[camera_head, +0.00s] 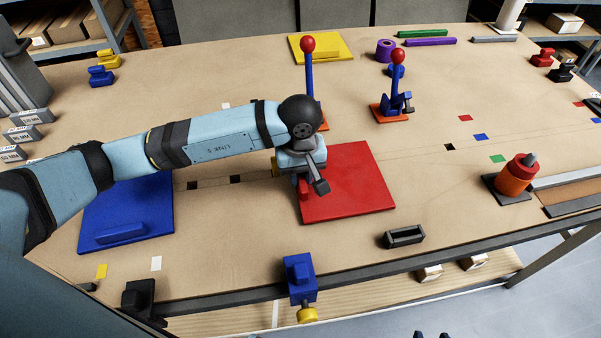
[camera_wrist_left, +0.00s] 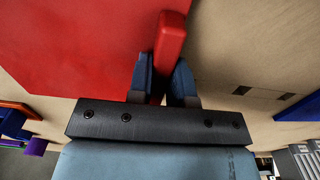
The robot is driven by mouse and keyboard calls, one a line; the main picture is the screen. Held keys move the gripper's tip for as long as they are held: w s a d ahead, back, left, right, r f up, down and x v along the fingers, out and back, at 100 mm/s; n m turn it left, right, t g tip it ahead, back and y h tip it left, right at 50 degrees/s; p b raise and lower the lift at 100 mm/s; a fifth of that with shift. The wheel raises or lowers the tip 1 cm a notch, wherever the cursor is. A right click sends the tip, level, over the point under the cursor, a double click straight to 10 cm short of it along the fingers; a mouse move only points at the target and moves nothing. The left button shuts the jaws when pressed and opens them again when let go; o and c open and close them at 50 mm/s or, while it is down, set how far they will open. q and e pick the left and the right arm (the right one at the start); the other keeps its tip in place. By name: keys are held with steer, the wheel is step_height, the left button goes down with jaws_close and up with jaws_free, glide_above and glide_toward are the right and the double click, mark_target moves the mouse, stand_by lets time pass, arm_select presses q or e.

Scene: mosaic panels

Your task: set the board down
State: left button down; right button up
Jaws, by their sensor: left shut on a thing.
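A flat red board (camera_head: 350,185) with a raised red handle bar along its left edge is at the middle of the table. My left gripper (camera_head: 303,178) is over that edge and shut on the handle. In the left wrist view the blue-grey fingers (camera_wrist_left: 165,80) stand on both sides of the red handle (camera_wrist_left: 170,38), with the red board (camera_wrist_left: 75,45) to the left. The arm hides part of the board's left edge. I cannot tell whether the board touches the table. My right gripper is not in view.
A blue board (camera_head: 130,205) lies to the left, a yellow board (camera_head: 322,48) at the back. Red-knobbed blue levers (camera_head: 308,75) (camera_head: 397,80) stand behind the red board. A blue clamp (camera_head: 300,275) sits at the front edge, a dark block (camera_head: 404,236) right of it. An orange cylinder (camera_head: 515,178) stands right.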

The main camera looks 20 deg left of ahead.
arm_select(q)
steer(key=shift+f, duration=0.25)
steer(key=c, duration=1)
jaws_free()
steer(key=shift+o, duration=0.2)
step_height(320, 180, up, 14)
steer(key=b, duration=0.1)
steer(key=shift+b, duration=0.4)
